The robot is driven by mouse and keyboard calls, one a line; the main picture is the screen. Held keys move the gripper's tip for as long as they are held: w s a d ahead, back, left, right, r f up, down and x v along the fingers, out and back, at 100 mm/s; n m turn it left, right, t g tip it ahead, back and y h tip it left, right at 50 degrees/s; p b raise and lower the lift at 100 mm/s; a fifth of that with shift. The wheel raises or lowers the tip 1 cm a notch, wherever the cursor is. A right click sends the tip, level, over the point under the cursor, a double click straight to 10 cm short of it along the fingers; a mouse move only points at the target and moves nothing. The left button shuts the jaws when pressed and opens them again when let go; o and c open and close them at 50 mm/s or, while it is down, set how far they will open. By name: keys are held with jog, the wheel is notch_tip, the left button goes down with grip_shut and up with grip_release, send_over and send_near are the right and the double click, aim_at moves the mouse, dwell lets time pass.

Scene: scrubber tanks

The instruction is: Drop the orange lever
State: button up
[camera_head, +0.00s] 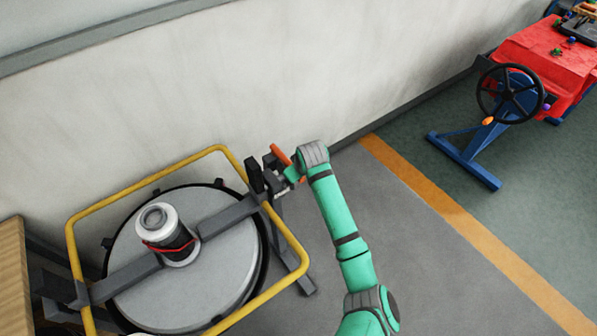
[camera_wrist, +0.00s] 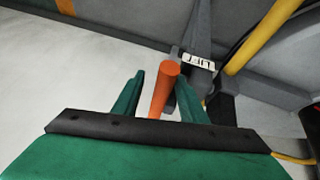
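The orange lever (camera_head: 281,154) sticks up beside the dark frame post at the tank's right side in the head view. In the wrist view the orange lever (camera_wrist: 164,92) stands between the two green fingers of my gripper (camera_wrist: 160,78). A gap shows between the left finger and the lever; the right finger is close to it, and I cannot tell if they touch. My gripper (camera_head: 291,174) is open around the lever. The lever's lower end is hidden behind my gripper. A white label reading "LIFT" (camera_wrist: 199,63) is on the grey bracket behind the lever.
A round grey tank lid (camera_head: 135,292) with a motor (camera_head: 163,232) sits inside a yellow guard rail (camera_head: 289,230). A pale wall (camera_head: 240,75) runs behind. A red table (camera_head: 545,55) and black handwheel (camera_head: 510,93) stand at the right. The floor between is clear.

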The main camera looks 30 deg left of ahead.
jog(key=v, duration=1.1)
jog(key=shift+a+f, duration=0.1)
dwell(0.4)
jog(key=s+a+f+m+t+y, duration=0.2)
jog(key=s+a+m+t+y, duration=0.2)
jog(key=s+a+m+y, duration=0.15)
jog(key=s+d+f+m+t+h, duration=0.3)
jog(key=s+d+m, duration=0.2)
jog(key=s+d, duration=0.4)
jog(key=s+d+f+m+t+h, duration=0.3)
jog(key=s+d+f+m+h, duration=0.1)
jog(key=s+d, duration=0.5)
jog(key=s+d+r+h, duration=0.1)
jog(key=s+d+r, duration=0.2)
jog(key=s+d, duration=0.5)
jog(key=s+d+r+t+h, duration=0.1)
jog(key=s+d+r+h, duration=0.1)
jog(key=s+d+r, duration=0.2)
jog(key=s+d, duration=0.3)
jog(key=d, duration=0.1)
jog(key=shift+s+r+t, duration=0.3)
jog(key=shift+s, duration=0.05)
